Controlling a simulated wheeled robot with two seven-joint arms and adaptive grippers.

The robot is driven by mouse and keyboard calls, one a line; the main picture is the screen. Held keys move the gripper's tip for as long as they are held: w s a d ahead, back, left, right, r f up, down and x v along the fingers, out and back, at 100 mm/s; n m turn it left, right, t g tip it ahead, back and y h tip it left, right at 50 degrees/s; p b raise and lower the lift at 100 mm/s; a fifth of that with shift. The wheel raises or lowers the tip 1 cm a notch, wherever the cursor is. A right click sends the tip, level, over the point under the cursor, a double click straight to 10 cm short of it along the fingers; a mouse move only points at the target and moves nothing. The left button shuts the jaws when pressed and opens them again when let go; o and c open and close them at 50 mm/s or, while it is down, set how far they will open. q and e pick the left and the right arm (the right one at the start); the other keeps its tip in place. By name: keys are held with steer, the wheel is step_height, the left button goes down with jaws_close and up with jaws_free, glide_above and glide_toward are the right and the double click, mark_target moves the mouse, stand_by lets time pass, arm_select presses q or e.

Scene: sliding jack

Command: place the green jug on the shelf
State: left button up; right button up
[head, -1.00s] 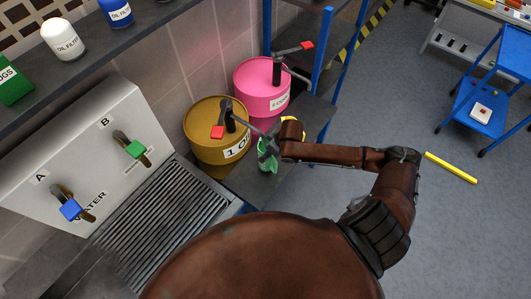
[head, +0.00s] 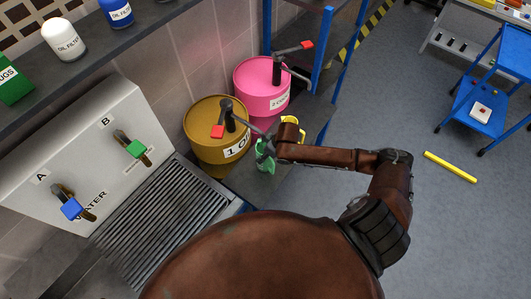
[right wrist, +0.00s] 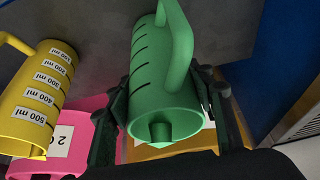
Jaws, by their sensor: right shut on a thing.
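The green jug (head: 264,156) is in my right gripper (head: 268,148), in front of the yellow drum, over the dark shelf surface (head: 314,115). In the right wrist view the green jug (right wrist: 165,90) shows its handle, dark measuring marks and spouted rim, with the fingers of my right gripper (right wrist: 165,100) on both sides of it. The right gripper is shut on the jug. I cannot tell whether the jug touches the surface below. A second shelf (head: 60,75) runs along the wall at the upper left. My left gripper is not in view.
A yellow jug (right wrist: 38,95) with ml labels stands beside the green one; part of it shows in the head view (head: 291,120). A yellow drum (head: 205,118) and a pink drum (head: 258,88) with taps stand close by. The water dispenser (head: 75,150) and its grating are left.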

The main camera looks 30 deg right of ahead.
steer(key=o, duration=1.2)
steer(key=shift+r, duration=0.15)
steer(key=v, duration=1.2)
steer(key=shift+r+p, duration=0.4)
steer(key=shift+r, duration=0.05)
steer(key=shift+w, duration=0.1)
